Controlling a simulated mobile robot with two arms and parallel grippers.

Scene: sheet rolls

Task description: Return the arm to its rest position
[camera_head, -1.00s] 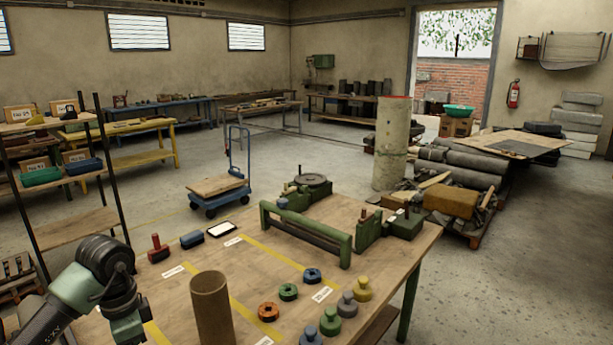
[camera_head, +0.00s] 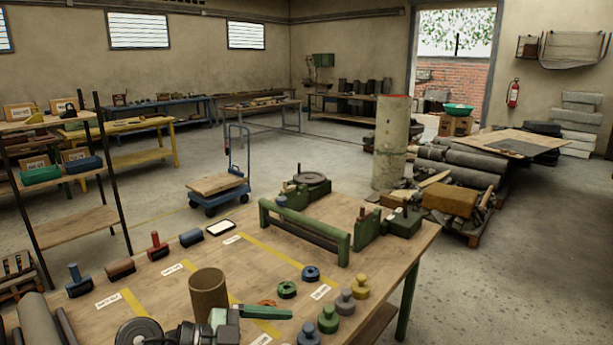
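My arm (camera_head: 190,334), which I take for the left one, shows low in the picture at the near edge of the table. A pale block with a green bar at its end, which looks like my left gripper (camera_head: 252,313), points right over the tabletop. It partly covers an orange ring (camera_head: 267,303). I cannot tell whether its fingers are open or shut, and I see nothing held. A brown tube (camera_head: 208,289) stands upright just behind the arm, its foot hidden; I cannot tell whether they touch. My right gripper is not in view.
The wooden table (camera_head: 160,287) carries several tools at its left edge, with a green ring (camera_head: 287,290), a blue ring (camera_head: 311,273) and several knobbed weights at the right. A green frame (camera_head: 305,235) stands at the back. Grey rolls (camera_head: 40,322) lie at lower left.

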